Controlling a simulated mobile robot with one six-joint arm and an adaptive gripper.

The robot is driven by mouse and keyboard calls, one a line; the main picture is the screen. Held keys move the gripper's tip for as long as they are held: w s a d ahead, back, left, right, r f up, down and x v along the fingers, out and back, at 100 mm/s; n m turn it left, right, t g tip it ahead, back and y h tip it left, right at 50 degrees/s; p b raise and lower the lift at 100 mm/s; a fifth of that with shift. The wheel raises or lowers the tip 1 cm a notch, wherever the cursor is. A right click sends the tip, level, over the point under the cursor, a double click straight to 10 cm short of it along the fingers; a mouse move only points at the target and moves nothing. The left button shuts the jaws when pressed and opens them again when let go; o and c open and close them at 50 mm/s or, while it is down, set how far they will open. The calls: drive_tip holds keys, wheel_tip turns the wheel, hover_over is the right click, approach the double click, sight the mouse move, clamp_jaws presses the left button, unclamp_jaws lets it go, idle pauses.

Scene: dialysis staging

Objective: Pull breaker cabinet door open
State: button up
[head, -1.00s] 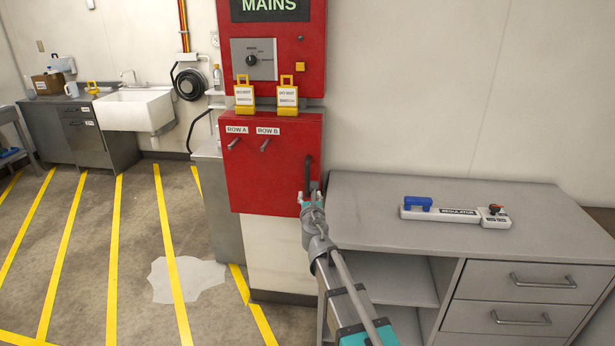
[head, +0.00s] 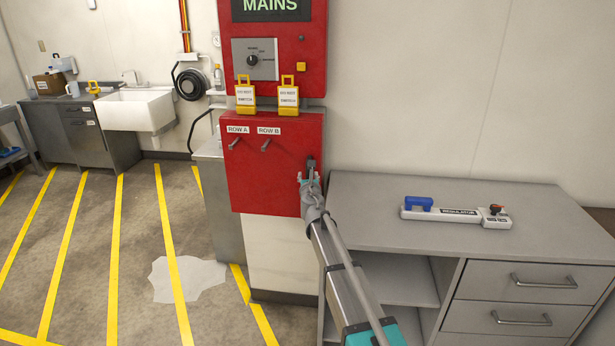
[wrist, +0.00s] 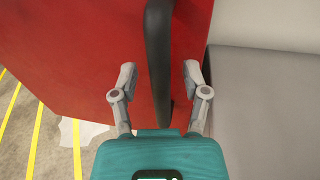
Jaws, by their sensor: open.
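The red breaker cabinet door (head: 262,180) is the lower red panel, marked ROW A and ROW B, and looks shut. Its black vertical handle (wrist: 158,50) shows large in the wrist view, near the door's right edge. My gripper (head: 310,176) is at the handle's height in the head view and hides most of it. In the wrist view my gripper (wrist: 158,78) is open, with one finger on each side of the handle. Gaps show between the fingers and the handle.
Two yellow tags (head: 288,97) hang above the door from the upper red MAINS box (head: 305,60).

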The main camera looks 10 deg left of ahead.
drive_tip(key=shift+w, duration=0.25)
clamp_jaws()
drive_tip(key=shift+a, duration=0.2)
drive_tip(key=shift+d, duration=0.2)
